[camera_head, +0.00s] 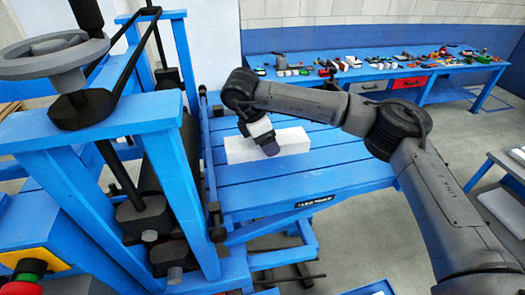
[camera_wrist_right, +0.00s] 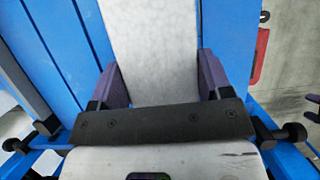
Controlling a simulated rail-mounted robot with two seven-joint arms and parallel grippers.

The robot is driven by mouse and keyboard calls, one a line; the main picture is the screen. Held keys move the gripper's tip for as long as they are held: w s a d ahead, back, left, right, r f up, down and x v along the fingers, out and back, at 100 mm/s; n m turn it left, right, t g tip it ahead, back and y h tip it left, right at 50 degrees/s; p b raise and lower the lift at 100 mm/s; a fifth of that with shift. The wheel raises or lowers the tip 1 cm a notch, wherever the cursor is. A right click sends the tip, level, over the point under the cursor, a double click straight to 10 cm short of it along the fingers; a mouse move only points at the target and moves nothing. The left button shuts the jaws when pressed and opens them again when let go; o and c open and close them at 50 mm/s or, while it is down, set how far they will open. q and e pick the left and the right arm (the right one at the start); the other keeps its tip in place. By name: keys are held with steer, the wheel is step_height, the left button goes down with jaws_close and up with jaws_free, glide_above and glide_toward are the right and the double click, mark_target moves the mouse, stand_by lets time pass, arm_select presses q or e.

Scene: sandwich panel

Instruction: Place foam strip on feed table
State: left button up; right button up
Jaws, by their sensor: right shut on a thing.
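The white foam strip (camera_head: 285,143) is at the blue slatted feed table (camera_head: 345,175), over its left part near the press frame. I cannot tell whether it rests on the slats or is held just above them. My left gripper is not in view.
A blue press frame (camera_head: 165,125) with rollers and a handwheel (camera_head: 50,55) stands directly left of the feed table. A long blue workbench (camera_head: 450,68) with many small tools is at the back. The table's right part is bare.

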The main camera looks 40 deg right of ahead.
mark_target(244, 140)
steer(key=shift+w+a+f, duration=0.4)
steer(key=shift+w+f, duration=0.05)
steer(key=shift+w, duration=0.3)
steer(key=shift+f+p, duration=0.8)
steer(key=shift+f, duration=1.25)
steer(key=o, duration=0.9)
steer(key=shift+r, duration=0.1)
steer(key=shift+a+r, duration=0.15)
steer(key=shift+r, duration=0.05)
steer(key=b+v, duration=0.1)
steer(key=v, duration=0.9)
steer(key=shift+b, duration=0.3)
steer(key=shift+w+a+r, duration=0.15)
steer(key=shift+a+r, duration=0.1)
steer(key=shift+r, duration=0.45)
